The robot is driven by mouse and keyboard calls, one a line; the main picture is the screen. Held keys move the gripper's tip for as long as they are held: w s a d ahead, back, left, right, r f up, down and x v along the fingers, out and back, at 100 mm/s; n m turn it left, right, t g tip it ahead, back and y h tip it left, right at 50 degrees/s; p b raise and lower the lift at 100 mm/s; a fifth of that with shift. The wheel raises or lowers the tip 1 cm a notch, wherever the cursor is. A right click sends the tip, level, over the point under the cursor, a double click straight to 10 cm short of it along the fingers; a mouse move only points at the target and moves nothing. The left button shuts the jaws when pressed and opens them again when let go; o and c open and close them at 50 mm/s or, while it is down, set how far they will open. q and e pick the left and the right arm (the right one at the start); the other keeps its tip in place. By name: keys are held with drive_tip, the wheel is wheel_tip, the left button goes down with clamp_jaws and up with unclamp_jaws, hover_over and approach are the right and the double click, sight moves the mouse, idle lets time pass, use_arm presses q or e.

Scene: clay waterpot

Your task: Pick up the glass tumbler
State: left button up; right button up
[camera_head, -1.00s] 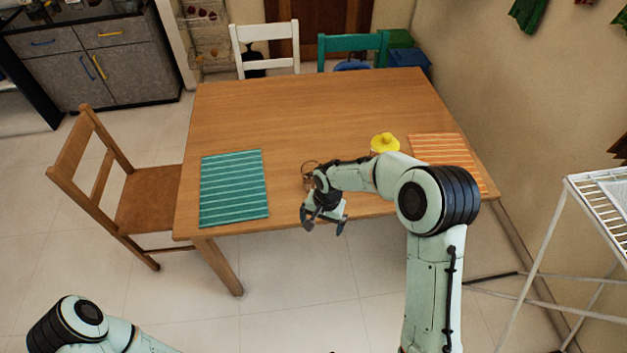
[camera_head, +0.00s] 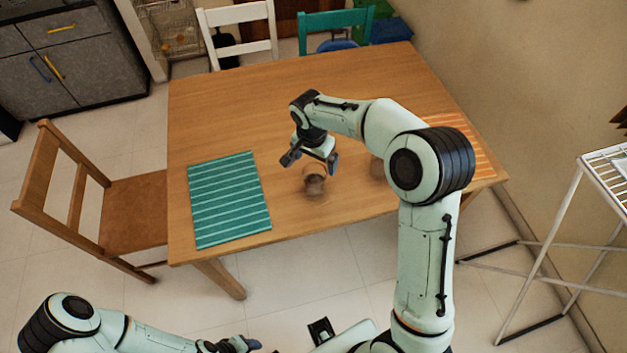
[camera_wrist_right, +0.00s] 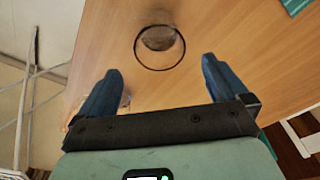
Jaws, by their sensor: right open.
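The clear glass tumbler (camera_head: 315,186) stands on the wooden table near its front edge, with something brownish showing in its lower part. In the right wrist view the tumbler (camera_wrist_right: 160,44) shows its round dark rim ahead of the fingertips, roughly midway between them. My right gripper (camera_head: 311,163) is open and empty, close to the tumbler and just behind it in the head view. Its two blue fingers (camera_wrist_right: 166,78) are spread wide in the wrist view. My left gripper (camera_head: 247,344) shows only partly at the bottom edge; its jaws are unclear.
A teal striped mat (camera_head: 229,199) lies left of the tumbler. A brownish round object (camera_head: 377,168) is partly hidden behind my right arm. An orange mat (camera_head: 474,150) lies at the right. A wooden chair (camera_head: 135,210) stands left; a white rack (camera_head: 540,250) stands right.

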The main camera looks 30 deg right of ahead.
sight(315, 176)
drive_tip(key=f, duration=0.3)
drive_tip(key=shift+w+d+f, duration=0.15)
drive_tip(key=shift+w, duration=0.05)
drive_tip(key=shift+f, duration=2.65)
drive_tip(key=c, duration=1.2)
